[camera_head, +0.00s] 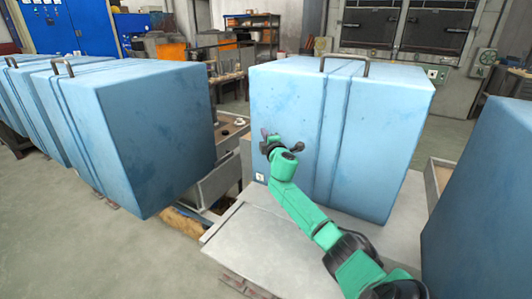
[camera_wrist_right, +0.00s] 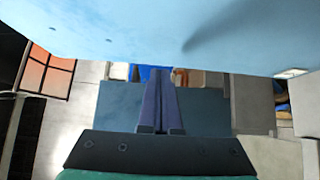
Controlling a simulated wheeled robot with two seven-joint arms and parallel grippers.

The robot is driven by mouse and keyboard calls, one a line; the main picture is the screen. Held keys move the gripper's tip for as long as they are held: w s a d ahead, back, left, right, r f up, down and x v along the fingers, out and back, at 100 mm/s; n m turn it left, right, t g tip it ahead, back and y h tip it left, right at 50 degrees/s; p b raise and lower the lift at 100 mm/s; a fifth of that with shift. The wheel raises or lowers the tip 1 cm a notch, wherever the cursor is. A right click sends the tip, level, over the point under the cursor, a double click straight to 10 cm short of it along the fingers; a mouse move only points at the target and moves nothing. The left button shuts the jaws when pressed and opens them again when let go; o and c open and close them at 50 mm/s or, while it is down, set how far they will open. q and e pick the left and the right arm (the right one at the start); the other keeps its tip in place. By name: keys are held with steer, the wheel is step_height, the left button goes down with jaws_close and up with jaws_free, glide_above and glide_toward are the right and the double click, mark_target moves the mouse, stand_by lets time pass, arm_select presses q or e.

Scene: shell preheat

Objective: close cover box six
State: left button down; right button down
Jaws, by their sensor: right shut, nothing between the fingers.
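A large light-blue cover box (camera_head: 378,130) with a dark handle (camera_head: 344,63) on top stands in front of me, at the back of a grey platform (camera_head: 262,232). Which of the blue boxes is box six I cannot tell. My right gripper (camera_head: 267,136), on a green arm, is at the left part of its front face; whether it touches is unclear. In the right wrist view my right gripper (camera_wrist_right: 160,78) is shut and empty, and a blue surface (camera_wrist_right: 150,30) fills the top. My left gripper is not in view.
Another blue box (camera_head: 150,135) stands to the left, with more behind it, and one (camera_head: 488,200) is close on the right. A blue cabinet (camera_head: 66,24) and shelves are at the back. Bare floor (camera_head: 90,245) lies at the lower left.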

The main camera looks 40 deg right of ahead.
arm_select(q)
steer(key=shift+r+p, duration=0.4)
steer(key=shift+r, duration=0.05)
arm_select(e)
steer(key=v, duration=1)
steer(key=shift+f, duration=0.2)
steer(key=shift+w+a, duration=0.1)
